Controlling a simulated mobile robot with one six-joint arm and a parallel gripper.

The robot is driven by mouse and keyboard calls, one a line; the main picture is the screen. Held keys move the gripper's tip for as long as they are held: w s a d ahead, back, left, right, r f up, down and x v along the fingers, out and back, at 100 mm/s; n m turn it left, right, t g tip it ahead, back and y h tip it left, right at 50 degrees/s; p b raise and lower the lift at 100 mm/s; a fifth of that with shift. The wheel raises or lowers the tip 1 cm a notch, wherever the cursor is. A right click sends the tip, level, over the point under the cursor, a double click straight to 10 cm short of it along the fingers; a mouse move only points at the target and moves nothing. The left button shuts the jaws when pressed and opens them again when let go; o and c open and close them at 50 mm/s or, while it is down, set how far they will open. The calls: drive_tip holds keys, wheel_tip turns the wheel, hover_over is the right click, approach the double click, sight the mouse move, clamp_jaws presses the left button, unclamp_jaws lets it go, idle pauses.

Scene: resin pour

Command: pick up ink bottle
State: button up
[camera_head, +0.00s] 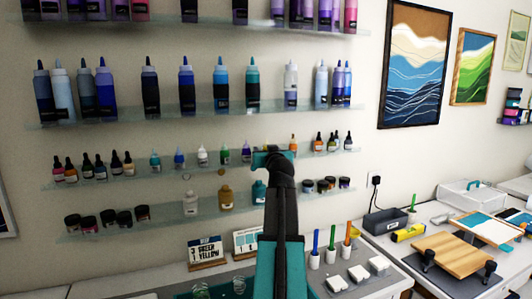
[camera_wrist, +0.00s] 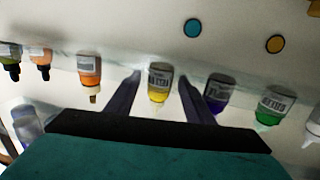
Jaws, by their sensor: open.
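Several small ink bottles stand in a row on a glass shelf. In the wrist view, which looks upside down, a yellow ink bottle (camera_wrist: 159,82) with a pale label sits between the two dark fingers of my open gripper (camera_wrist: 158,78). Gaps show between the fingers and the bottle. A purple bottle (camera_wrist: 220,92) is just right of the right finger, and an orange bottle (camera_wrist: 89,70) is left of the left finger. In the head view my gripper (camera_head: 272,155) is at the small-bottle shelf and hides the yellow bottle; the purple bottle (camera_head: 246,152) shows on its left.
The shelf (camera_head: 125,177) also holds a green bottle (camera_head: 224,155), a white bottle (camera_head: 202,155) and dark dropper bottles. Tall bottles stand on the shelf above (camera_head: 215,108), jars on the one below (camera_head: 150,228). The counter has pens and a wooden board (camera_head: 455,255).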

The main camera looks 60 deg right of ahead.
sight(266, 143)
idle(0.3)
drive_tip(key=c, duration=1.1)
drive_tip(key=shift+r, duration=0.1)
drive_tip(key=shift+c, duration=0.2)
drive_tip(key=shift+r+b, duration=0.75)
drive_tip(key=shift+r, duration=0.9)
drive_tip(key=s+a+b, duration=0.1)
drive_tip(key=s+a, duration=0.1)
drive_tip(key=s, duration=0.3)
drive_tip(key=s+a+r+b, duration=0.1)
drive_tip(key=s+a, duration=0.1)
drive_tip(key=s, duration=0.2)
drive_tip(key=s+a+b, duration=0.2)
drive_tip(key=s, duration=0.3)
drive_tip(key=shift+s+a+r, duration=0.25)
drive_tip(key=shift+s+a, duration=0.05)
drive_tip(key=shift+s, duration=0.05)
drive_tip(key=o, duration=0.4)
drive_tip(key=c, duration=0.4)
